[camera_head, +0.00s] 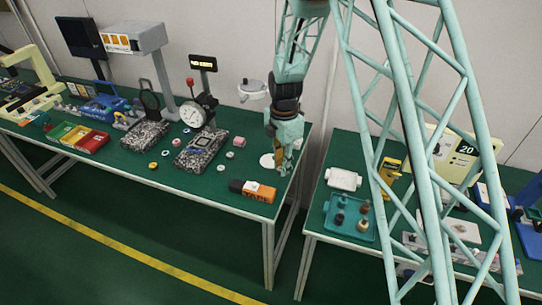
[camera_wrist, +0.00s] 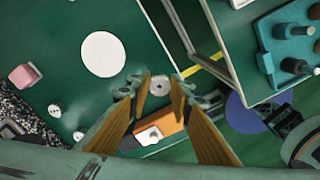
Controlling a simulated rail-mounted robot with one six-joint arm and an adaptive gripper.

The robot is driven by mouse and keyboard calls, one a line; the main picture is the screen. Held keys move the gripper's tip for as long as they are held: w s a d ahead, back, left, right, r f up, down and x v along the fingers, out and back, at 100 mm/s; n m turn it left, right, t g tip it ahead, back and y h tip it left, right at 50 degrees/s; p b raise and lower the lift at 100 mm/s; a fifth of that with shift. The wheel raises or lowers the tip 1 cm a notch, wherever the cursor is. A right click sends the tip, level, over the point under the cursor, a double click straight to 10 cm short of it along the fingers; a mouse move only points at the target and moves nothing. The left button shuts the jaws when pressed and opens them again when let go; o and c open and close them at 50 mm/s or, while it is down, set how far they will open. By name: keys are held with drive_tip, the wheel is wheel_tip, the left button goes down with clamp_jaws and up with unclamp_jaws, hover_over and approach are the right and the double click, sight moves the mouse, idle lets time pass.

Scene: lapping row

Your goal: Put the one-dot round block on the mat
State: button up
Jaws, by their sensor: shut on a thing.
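My gripper (camera_head: 284,170) is over the right end of the long green table. It also shows in the wrist view (camera_wrist: 160,83), its two tan fingers closed on a small grey round block (camera_wrist: 160,87). One darker dot shows on the block's top face. In the head view I cannot make the block out. The white round mat (camera_head: 267,160) lies flat on the table just left of my gripper. In the wrist view the mat (camera_wrist: 103,54) is bare, up and left of the held block and apart from it.
An orange and black box (camera_head: 258,191) lies near the table's front edge. A gap separates this table from the right one, which carries a teal tray (camera_head: 335,231).

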drive_tip(key=b, duration=0.1)
hover_over(271, 160)
drive_tip(key=shift+s+d+f, duration=0.1)
drive_tip(key=shift+s+f, duration=0.3)
drive_tip(key=shift+f, duration=0.15)
drive_tip(key=shift+w, duration=0.2)
drive_tip(key=shift+w+f, duration=0.1)
drive_tip(key=shift+f, duration=0.1)
drive_tip(key=shift+f+b, duration=0.5)
drive_tip(key=shift+f, duration=1.1)
drive_tip(key=shift+f, duration=0.15)
drive_tip(key=o, duration=0.6)
drive_tip(key=shift+c, duration=0.2)
drive_tip(key=o, duration=0.3)
